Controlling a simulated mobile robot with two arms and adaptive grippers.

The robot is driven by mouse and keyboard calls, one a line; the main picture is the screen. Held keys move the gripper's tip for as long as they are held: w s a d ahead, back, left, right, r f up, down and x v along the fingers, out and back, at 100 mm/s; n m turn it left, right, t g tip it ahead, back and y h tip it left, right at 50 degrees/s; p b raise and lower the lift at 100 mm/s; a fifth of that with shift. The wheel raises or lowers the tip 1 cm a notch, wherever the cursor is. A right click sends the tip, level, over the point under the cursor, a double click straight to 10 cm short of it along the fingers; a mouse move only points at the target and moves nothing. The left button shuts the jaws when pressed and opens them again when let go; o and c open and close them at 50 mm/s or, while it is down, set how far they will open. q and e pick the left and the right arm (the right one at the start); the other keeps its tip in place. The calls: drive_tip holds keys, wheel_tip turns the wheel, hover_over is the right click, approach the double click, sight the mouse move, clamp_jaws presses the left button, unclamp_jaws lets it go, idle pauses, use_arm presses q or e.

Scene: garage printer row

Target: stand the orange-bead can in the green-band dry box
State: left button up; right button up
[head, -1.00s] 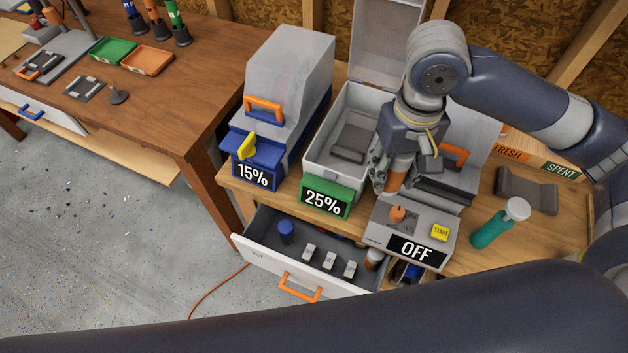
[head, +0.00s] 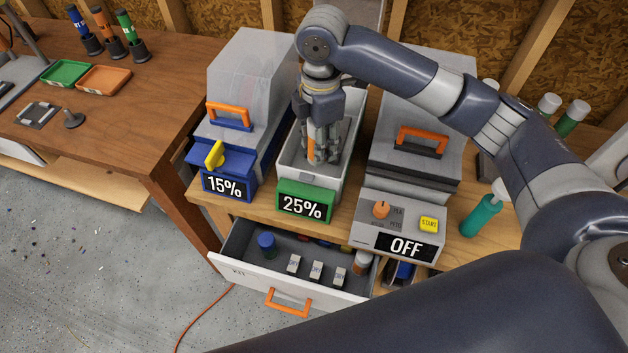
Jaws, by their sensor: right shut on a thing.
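The green-band dry box (head: 347,182) shows 25% on its green front (head: 305,203). It is open, with its lid raised behind it. My right gripper (head: 322,158) points down into the box and is shut on the orange-bead can (head: 310,143). Only a narrow orange part of the can shows between the fingers. I cannot tell whether the can touches the box floor. My left gripper is not in view.
A closed blue-band box (head: 226,186) reading 15% stands left. Below, an open drawer (head: 290,292) holds a blue-capped jar (head: 267,243) and several small white packs.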

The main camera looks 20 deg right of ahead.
drive_tip(key=n, duration=0.1)
drive_tip(key=w+n, duration=0.1)
drive_tip(key=n, duration=0.1)
drive_tip(key=shift+w+a+f, duration=0.25)
drive_tip(key=shift+a+f, duration=0.05)
drive_tip(key=shift+f, duration=0.2)
drive_tip(key=p, duration=0.2)
hover_over(314, 169)
drive_tip(key=s+a, duration=0.1)
drive_tip(key=s, duration=0.2)
drive_tip(key=f, duration=0.9)
drive_tip(key=shift+s+f, duration=0.2)
drive_tip(key=shift+f, duration=0.15)
drive_tip(key=shift+f, duration=0.1)
drive_tip(key=o, duration=0.8)
drive_tip(key=shift+o, duration=0.2)
wheel_tip(314, 169, up, 12)
drive_tip(key=b, duration=0.2)
drive_tip(key=shift+b, duration=0.3)
